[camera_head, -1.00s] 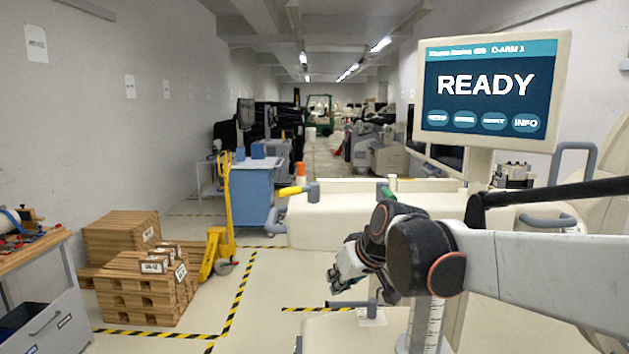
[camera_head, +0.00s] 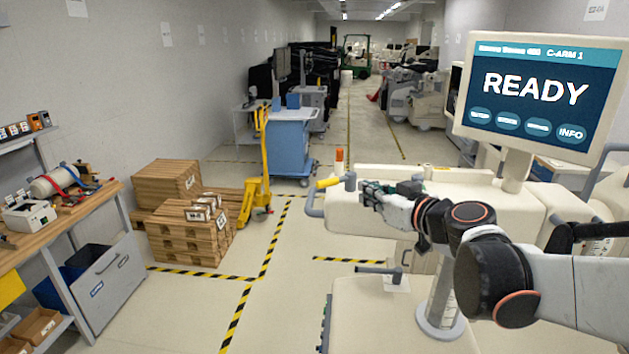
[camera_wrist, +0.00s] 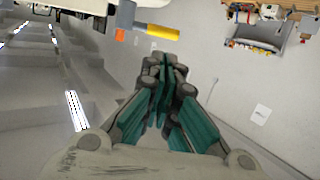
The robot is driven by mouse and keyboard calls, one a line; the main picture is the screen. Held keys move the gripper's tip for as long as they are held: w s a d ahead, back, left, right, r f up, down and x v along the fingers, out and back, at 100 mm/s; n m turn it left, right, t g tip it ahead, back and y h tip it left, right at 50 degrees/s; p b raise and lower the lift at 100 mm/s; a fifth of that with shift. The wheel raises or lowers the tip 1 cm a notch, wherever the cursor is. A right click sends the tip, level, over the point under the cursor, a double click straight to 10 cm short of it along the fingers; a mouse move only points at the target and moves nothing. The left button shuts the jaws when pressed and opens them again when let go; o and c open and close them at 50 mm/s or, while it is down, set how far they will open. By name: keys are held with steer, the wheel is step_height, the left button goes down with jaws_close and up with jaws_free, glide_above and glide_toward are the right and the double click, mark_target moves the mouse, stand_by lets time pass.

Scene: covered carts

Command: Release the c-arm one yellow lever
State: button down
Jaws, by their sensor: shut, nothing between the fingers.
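The yellow lever (camera_head: 327,183) sticks out to the left from a grey hub (camera_head: 350,181) at the left end of the cream c-arm cart (camera_head: 360,220). My gripper (camera_head: 368,190) is shut and empty, just right of the hub in the head view. The wrist view shows its teal-padded fingers (camera_wrist: 165,72) together, with a gap to the lever. The screen (camera_head: 535,90) on the cart reads READY and C-ARM 1.
A grey side handle (camera_head: 313,198) curves out below the lever. A dark-gripped handle (camera_head: 378,270) sits lower on the cart. A blue cart (camera_head: 292,145), a yellow pallet jack (camera_head: 262,170) and stacked pallets (camera_head: 185,230) stand left. Striped floor between is clear.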

mark_target(331, 179)
steer(key=x, duration=1.3)
steer(key=shift+a+f+p, duration=0.1)
steer(key=shift+a+p, duration=0.1)
steer(key=shift+p, duration=0.15)
steer(key=shift+w+a+f+b, duration=0.1)
steer(key=shift+w+a+b, duration=0.3)
steer(key=shift+w+b, duration=0.15)
